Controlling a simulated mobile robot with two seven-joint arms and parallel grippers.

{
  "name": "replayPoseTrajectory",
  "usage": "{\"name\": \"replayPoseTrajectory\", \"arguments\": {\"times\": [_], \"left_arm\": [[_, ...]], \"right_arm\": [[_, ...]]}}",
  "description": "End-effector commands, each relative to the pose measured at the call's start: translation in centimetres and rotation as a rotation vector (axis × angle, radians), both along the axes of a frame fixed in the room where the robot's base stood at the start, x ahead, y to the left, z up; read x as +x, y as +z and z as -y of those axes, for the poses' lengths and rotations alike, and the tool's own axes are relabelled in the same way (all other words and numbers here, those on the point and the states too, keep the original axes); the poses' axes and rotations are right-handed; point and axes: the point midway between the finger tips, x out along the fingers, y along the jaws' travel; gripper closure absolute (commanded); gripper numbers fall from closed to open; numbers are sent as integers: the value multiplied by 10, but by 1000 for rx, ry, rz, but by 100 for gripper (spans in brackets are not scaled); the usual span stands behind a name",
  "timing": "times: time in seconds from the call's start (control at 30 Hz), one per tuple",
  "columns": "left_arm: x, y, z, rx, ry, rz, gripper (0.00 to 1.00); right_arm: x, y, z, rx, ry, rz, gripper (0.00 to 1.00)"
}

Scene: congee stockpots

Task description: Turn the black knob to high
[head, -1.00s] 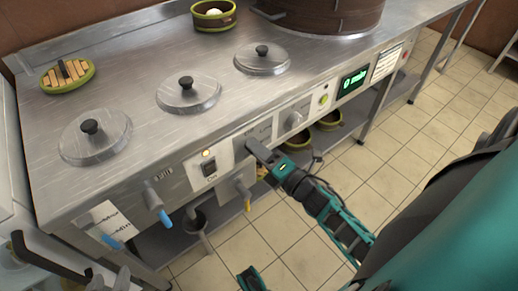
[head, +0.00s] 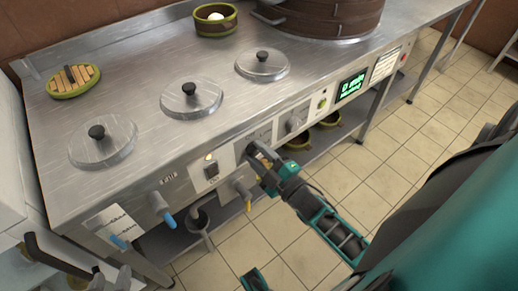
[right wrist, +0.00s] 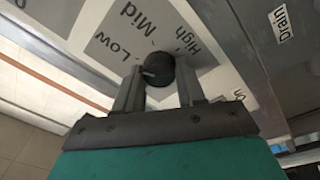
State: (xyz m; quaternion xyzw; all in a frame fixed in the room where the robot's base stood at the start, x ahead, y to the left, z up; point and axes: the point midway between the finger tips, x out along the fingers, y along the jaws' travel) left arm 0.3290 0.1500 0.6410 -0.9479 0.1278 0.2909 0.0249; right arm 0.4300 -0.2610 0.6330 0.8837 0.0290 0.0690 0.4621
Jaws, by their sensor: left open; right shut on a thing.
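A pale mark shows on the knob's left side, the side of Low. My right gripper (head: 256,149) is at the panel, its fingers on either side of the knob, shut on it. A teal and black part of my left gripper (head: 253,281) shows at the bottom edge, open, well away from the panel.
Lidded pots (head: 192,101) are set in the counter. The tiled floor (head: 410,165) is clear.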

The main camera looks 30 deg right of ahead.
Motion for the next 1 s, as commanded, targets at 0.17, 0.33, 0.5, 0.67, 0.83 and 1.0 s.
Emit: {"name": "replayPoseTrajectory", "arguments": {"times": [0.17, 0.33, 0.5, 0.67, 0.83, 1.0], "left_arm": [[0, 8, 0, -1, 1, 0, 54], [0, 15, 1, -3, 2, 0, 54], [0, 21, 2, -8, 5, 0, 54], [1, 26, 2, -9, 5, 0, 54], [1, 32, 2, -9, 5, 0, 54], [1, 37, 2, -9, 4, 2, 54]], "right_arm": [[0, 1, -1, 170, 1, -16, 91], [0, 2, -1, 330, 1, -26, 91], [0, 2, -1, 490, 1, -40, 91], [0, 2, -1, 642, 1, -52, 91], [0, 2, -1, 803, 0, -63, 91], [0, 2, -2, 965, 0, -76, 91]]}}
